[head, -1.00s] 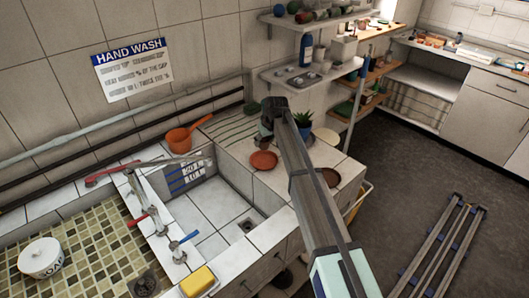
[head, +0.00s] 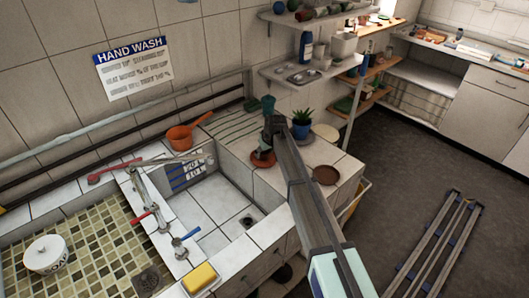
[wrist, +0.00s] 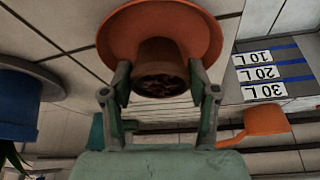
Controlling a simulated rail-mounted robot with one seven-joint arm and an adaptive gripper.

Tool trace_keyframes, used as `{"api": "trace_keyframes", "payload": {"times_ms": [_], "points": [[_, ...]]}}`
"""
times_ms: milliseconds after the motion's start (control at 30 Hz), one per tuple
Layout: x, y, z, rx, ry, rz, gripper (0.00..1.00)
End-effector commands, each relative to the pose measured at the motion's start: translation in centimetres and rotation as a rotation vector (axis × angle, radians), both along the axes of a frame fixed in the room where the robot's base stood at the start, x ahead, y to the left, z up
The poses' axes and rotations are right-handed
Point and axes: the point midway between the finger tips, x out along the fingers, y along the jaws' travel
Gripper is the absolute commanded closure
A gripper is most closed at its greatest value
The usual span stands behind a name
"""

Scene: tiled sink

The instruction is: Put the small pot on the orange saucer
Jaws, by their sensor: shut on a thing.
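The small pot (wrist: 160,57) is brown-orange with dark contents. In the wrist view it stands between the two fingers of my gripper (wrist: 161,82), which is shut on it. The orange saucer (wrist: 122,38) lies directly behind the pot's base in that view. I cannot tell whether the base touches it. In the head view my gripper (head: 268,142) is over the saucer (head: 259,163) on the tiled counter, hiding part of it. The pot is mostly hidden there.
A blue pot with a plant (head: 301,128) stands close to the right of my gripper. A brown saucer (head: 326,175) lies at the counter's front right. A teal object (head: 268,103) is behind. An orange saucepan (head: 183,137) and the sink basin (head: 208,205) are to the left.

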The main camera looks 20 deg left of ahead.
Motion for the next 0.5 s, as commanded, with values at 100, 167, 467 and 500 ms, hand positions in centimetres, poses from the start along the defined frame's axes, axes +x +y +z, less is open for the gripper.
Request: {"api": "trace_keyframes", "payload": {"times_ms": [100, 167, 467, 500], "points": [[0.00, 0.00, -0.39, 0.000, 0.000, 0.000, 0.76], [0.00, 0.00, -0.28, 0.000, 0.000, 0.000, 0.23], [0.01, -0.01, -0.25, 0.000, 0.000, 0.000, 0.16], [0.00, 0.00, -0.21, 0.000, 0.000, 0.000, 0.16]]}}
